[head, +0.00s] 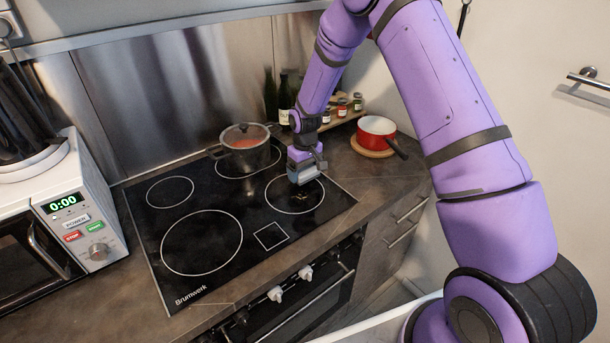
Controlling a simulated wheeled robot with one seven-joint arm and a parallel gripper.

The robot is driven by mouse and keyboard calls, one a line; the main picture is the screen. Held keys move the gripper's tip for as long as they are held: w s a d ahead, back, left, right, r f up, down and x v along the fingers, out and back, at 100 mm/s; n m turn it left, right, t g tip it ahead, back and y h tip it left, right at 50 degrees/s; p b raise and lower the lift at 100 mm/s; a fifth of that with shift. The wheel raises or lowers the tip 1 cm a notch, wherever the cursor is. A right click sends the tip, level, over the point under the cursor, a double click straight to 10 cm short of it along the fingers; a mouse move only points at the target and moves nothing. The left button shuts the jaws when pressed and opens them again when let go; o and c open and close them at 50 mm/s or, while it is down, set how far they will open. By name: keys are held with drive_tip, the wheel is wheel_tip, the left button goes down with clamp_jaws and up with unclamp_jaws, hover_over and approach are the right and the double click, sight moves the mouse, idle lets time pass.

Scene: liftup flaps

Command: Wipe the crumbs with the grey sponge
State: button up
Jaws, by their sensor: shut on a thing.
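My gripper (307,160) points down over the right part of the black glass cooktop (260,212). It is shut on the grey sponge (303,175), a small grey-blue block just under the fingers. The sponge is at the upper edge of the right front cooking ring; I cannot tell whether it touches the glass. A few small specks that look like crumbs (297,194) lie inside that ring, just below the sponge. The gripper and sponge may hide more of them.
A lidded pot (246,152) stands on the back ring, left of my gripper. A red saucepan (374,135) sits on a round wooden board at right. Bottles and jars (341,106) stand behind. A white microwave (85,215) is at left. The front left ring is clear.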

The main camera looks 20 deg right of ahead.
drive_tip(key=shift+s+r, duration=0.1)
drive_tip(key=shift+r, duration=3.2)
